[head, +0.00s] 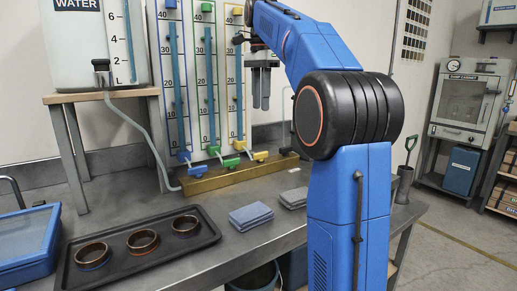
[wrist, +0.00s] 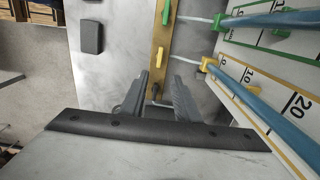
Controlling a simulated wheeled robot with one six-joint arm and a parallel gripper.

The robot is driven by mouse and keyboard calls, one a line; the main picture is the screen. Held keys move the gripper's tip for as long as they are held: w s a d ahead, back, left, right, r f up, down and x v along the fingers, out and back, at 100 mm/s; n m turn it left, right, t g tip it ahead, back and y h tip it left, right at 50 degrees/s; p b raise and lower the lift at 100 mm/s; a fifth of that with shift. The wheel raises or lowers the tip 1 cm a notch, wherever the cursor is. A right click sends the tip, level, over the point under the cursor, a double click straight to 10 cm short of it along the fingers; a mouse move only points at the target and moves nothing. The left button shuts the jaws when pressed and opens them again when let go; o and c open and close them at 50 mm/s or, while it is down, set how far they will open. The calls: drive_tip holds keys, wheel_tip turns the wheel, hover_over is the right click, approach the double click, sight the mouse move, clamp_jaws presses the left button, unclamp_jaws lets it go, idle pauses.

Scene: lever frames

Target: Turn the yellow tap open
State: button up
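The yellow tap (head: 260,156) is on the brass-coloured rail (head: 225,176), right of the green tap (head: 231,162) and blue tap (head: 196,170). In the wrist view the yellow tap's lever (wrist: 159,57) lies roughly along the rail, just beyond my fingertips. My gripper (head: 261,104) points down above the right part of the rail, over the yellow tap and apart from it. The wrist view shows my gripper (wrist: 154,82) open, its two fingers on either side of the rail line with nothing held between them.
Three gauge columns stand behind the rail; the yellow-marked one (head: 236,85) is close to my gripper. A water tank (head: 95,45) stands on a shelf at left. A black tray with several rings (head: 205,240) and folded cloths (head: 251,215) lie in front on the bench.

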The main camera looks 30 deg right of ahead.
sight(261, 156)
wheel_tip(261, 156, down, 16)
drive_tip(key=shift+f, duration=0.1)
idle(0.5)
drive_tip(key=shift+c, duration=0.6)
clamp_jaws()
